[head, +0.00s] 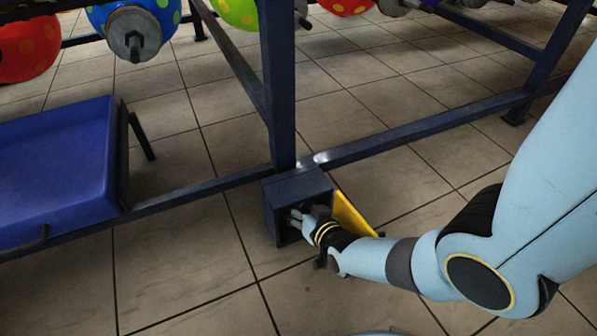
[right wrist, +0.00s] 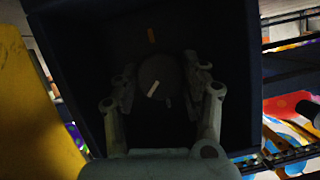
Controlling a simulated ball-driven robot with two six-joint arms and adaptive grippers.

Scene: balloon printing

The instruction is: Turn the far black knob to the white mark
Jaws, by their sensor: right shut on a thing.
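A dark knob (right wrist: 157,72) sits deep inside a dark blue box (head: 283,209), which also shows in the right wrist view (right wrist: 232,60). A pale pointer line (right wrist: 153,89) on the knob slants towards the lower left. An orange mark (right wrist: 151,36) is above the knob. A small pale mark (right wrist: 168,103) is below it, slightly right of the pointer line. My right gripper (head: 303,217) reaches into the box. In the right wrist view its fingers (right wrist: 162,80) are closed on the knob from both sides. The shade hides the exact contact. My left gripper is not in view.
A yellow panel (head: 354,216) stands open on the box's right side. The box is by a dark blue frame post (head: 279,90) and low rail (head: 425,126). A blue tray (head: 58,160) is at left. Coloured balloons (head: 235,10) hang at the back.

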